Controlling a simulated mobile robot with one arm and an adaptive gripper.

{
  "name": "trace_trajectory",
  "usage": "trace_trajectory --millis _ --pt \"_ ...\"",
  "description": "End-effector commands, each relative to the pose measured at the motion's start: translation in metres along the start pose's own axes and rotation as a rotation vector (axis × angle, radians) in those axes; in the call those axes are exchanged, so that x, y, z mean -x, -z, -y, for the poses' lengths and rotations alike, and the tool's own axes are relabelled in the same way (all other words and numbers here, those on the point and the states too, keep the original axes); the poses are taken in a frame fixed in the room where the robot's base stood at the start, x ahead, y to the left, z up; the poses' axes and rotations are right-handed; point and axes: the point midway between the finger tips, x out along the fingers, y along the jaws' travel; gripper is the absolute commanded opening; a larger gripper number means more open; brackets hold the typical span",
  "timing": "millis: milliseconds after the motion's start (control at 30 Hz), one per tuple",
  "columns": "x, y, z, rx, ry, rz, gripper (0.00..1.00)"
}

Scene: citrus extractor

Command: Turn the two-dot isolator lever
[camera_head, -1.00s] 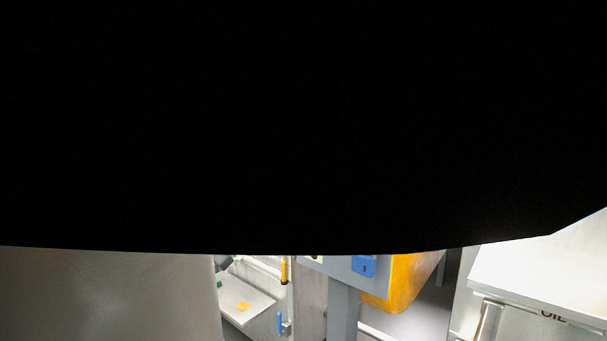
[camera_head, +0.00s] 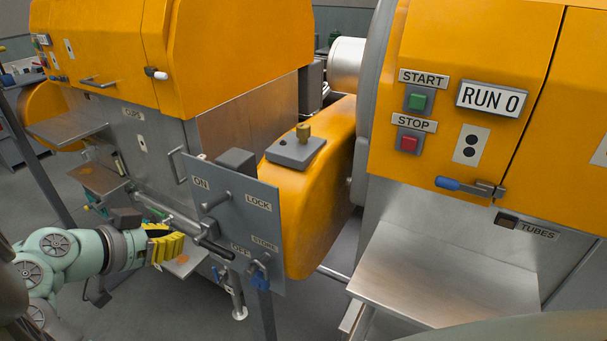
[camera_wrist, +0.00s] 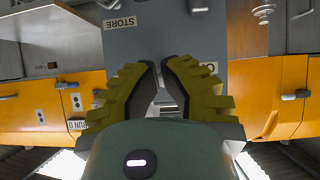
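The isolator panel (camera_head: 238,205) is a grey plate on a post, at the centre left of the head view, labelled ON, LOCK, OFF and STORE. A dark lever handle (camera_head: 215,248) sits low on its front near the OFF label. A grey peg (camera_head: 216,202) sticks out below ON. I cannot see dots on this panel. My gripper (camera_head: 184,246), with yellow fingers, is just left of the dark handle; I cannot tell if they touch. In the wrist view my gripper (camera_wrist: 161,68) has a narrow gap between its fingertips, facing the grey panel (camera_wrist: 170,35).
A blue padlock (camera_head: 259,279) hangs by STORE. A two-dot plate (camera_head: 470,145) is on the orange machine at right, above a blue-handled latch (camera_head: 465,186). A metal shelf (camera_head: 440,278) juts out below. Another orange machine (camera_head: 235,45) stands behind the panel.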

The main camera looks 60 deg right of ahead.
Motion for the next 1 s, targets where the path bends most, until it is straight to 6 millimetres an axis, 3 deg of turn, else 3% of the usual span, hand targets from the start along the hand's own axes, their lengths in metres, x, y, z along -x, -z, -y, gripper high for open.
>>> trace_trajectory --millis 267,1000 --pt "-0.013 -0.001 -0.004 -0.004 -0.012 0.001 0.00" --pt "-0.103 -0.002 -0.006 0.000 -0.018 0.010 0.00"
